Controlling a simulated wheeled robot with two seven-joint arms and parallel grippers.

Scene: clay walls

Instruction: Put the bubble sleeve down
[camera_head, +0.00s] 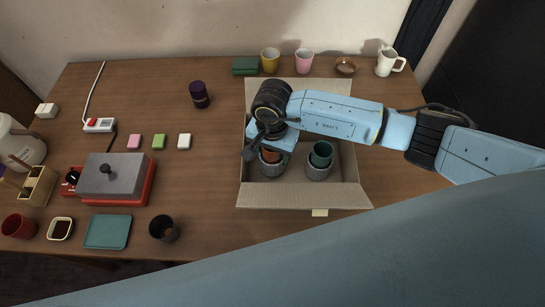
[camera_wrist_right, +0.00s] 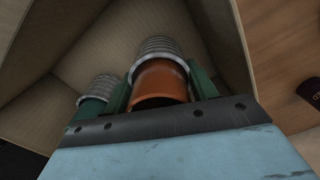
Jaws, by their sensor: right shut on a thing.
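A grey ribbed bubble sleeve (camera_head: 271,168) stands around the lower part of an orange-brown cup (camera_head: 272,155) in the left half of the open cardboard box (camera_head: 337,192). My right gripper (camera_head: 268,150) is over it, pointing down. My left gripper is not in view.
A second ribbed sleeve (camera_head: 318,173) holds a green cup (camera_head: 321,155) close by on the right in the box. A dark purple tumbler (camera_head: 199,95) stands left of the box. Mugs line the table's back. A grey-and-red lever device (camera_head: 113,178) is at left.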

